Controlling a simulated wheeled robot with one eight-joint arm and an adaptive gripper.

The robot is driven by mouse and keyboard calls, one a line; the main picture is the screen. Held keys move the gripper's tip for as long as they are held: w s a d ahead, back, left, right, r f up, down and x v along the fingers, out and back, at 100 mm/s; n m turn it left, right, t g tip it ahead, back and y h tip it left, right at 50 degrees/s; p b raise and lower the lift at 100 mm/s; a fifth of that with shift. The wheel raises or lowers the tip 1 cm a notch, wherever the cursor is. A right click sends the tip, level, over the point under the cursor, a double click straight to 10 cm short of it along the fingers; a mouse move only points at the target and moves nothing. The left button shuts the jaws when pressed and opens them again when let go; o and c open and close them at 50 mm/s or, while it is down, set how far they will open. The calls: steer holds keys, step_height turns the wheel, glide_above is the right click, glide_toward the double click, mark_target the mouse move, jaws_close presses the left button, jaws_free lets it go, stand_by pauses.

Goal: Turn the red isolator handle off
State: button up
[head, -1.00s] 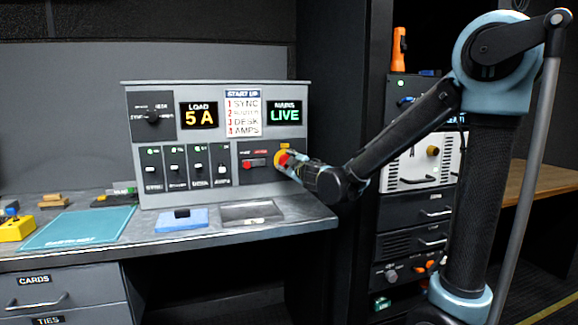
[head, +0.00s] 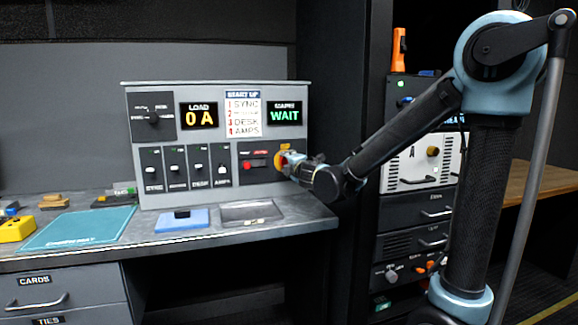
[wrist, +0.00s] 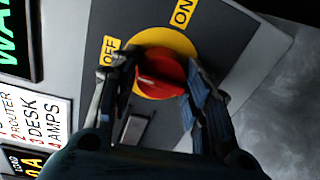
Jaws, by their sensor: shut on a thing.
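The red isolator handle (wrist: 160,70) sits on a round yellow plate (wrist: 152,92) on the panel's lower right. In the wrist view an OFF label (wrist: 108,50) is beside the plate at upper left and an ON label (wrist: 182,13) at upper right. My gripper (wrist: 161,80) is shut on the red handle, one finger on each side. The fingers hide part of the handle, and its exact pointing is hard to tell. In the head view my gripper (head: 288,162) is at the yellow plate, which largely hides behind it.
The grey panel (head: 215,95) shows 0 A on the load display (head: 199,117) and WAIT on the mains display (head: 286,116). Several switches (head: 186,168) and a small red control (head: 255,165) are left of my gripper. A blue block (head: 182,220) lies on the desk below.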

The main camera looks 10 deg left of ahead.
steer(key=shift+n, duration=0.4)
steer(key=o, duration=1.1)
steer(key=shift+f, duration=0.1)
steer(key=shift+c, duration=0.2)
steer(key=v, duration=1.1)
steer(key=shift+s+d, duration=0.15)
steer(key=shift+s, duration=0.25)
